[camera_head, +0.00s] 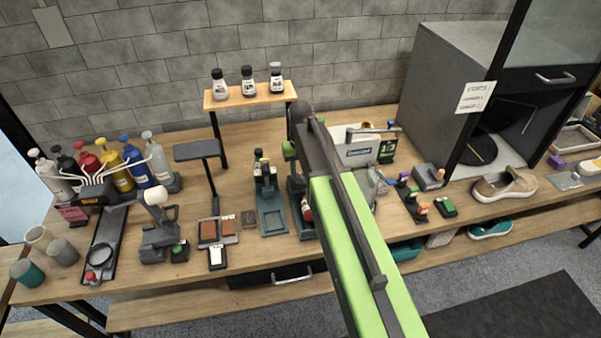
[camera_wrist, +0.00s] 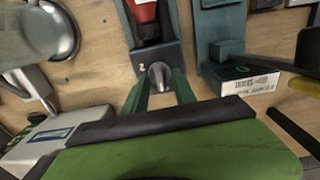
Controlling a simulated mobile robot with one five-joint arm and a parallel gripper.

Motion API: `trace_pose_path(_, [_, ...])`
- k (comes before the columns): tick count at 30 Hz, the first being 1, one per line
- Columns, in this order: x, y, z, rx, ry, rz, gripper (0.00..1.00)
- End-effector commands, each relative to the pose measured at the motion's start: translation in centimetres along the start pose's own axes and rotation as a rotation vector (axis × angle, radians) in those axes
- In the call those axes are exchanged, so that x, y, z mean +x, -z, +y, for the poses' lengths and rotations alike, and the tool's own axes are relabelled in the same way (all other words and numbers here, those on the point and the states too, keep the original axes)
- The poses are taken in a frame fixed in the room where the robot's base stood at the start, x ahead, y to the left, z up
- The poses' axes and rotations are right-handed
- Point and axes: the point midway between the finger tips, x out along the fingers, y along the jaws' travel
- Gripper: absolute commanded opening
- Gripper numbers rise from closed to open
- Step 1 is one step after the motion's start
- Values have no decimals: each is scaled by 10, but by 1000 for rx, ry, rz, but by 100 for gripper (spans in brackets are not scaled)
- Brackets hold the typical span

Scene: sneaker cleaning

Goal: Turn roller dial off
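In the wrist view, a small round grey dial (camera_wrist: 159,75) sits at the end of a dark teal device (camera_wrist: 175,55) with a red part. A "2" mark shows beside the dial. The two green fingers of my gripper (camera_wrist: 161,84) stand one on each side of the dial, with their tips close to it. Whether they press on it I cannot tell. In the head view, my green and black arm reaches over the bench to the device (camera_head: 307,228) and hides my fingertips and the dial.
A second teal fixture (camera_head: 272,222) stands close on the left, and a white box (camera_head: 357,152) is behind on the right. A small shelf with bottles (camera_head: 250,96) rises behind. A dark cabinet (camera_head: 440,90) and a sneaker (camera_head: 503,185) are farther right.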

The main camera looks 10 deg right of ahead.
Motion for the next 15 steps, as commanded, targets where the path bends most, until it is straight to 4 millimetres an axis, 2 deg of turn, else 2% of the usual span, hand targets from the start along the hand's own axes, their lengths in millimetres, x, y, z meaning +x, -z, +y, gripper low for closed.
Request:
trace_pose_path(5, [-8, 0, 0, 0, 0, 1, 33])
trace_pose_path(8, [-21, 0, 0, 0, 0, 1, 33])
trace_pose_path(15, [-72, 0, 0, 0, 0, 1, 33])
